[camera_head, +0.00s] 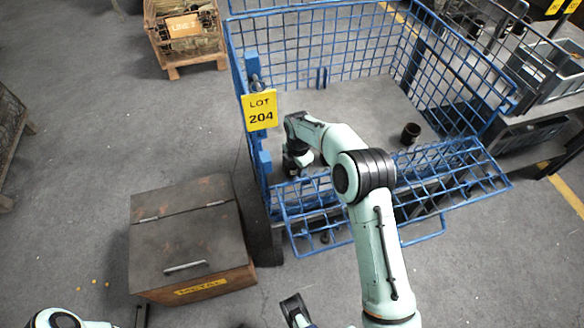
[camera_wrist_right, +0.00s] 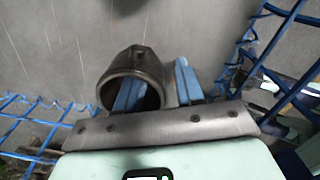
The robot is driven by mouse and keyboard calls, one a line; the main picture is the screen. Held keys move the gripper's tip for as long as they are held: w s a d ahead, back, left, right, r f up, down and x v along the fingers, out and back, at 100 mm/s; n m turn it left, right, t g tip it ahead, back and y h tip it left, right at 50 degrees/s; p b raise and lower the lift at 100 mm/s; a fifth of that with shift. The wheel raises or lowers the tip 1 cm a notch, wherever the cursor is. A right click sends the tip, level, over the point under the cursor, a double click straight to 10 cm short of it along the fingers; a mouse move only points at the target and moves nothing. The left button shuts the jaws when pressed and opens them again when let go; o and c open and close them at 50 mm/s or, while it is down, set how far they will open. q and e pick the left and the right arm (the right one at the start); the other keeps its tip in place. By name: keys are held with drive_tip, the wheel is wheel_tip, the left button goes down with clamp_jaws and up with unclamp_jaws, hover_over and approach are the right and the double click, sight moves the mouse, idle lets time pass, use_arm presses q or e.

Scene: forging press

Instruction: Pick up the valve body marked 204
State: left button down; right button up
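A yellow sign reading LOT 204 (camera_head: 260,110) hangs on the left post of a blue wire cage (camera_head: 330,35). A dark, hollow valve body (camera_wrist_right: 150,72) shows close up in the right wrist view; no marking is readable on it. My right gripper (camera_wrist_right: 160,90) has its blue fingers apart, one inside the bore and one outside the wall, with a visible gap. In the head view my right gripper (camera_head: 297,163) is low inside the cage's near left corner and mostly hides that part. Another dark cylinder (camera_head: 410,133) stands on the cage floor.
The cage's folded front panel (camera_head: 450,185) and left post stand close around my right arm. A brown metal box (camera_head: 190,240) sits left of the cage. A wooden crate (camera_head: 188,35) is at the back left. A table with grey trays (camera_head: 550,75) stands right.

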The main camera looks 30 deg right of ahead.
clamp_jaws()
drive_tip(key=shift+r, duration=0.1)
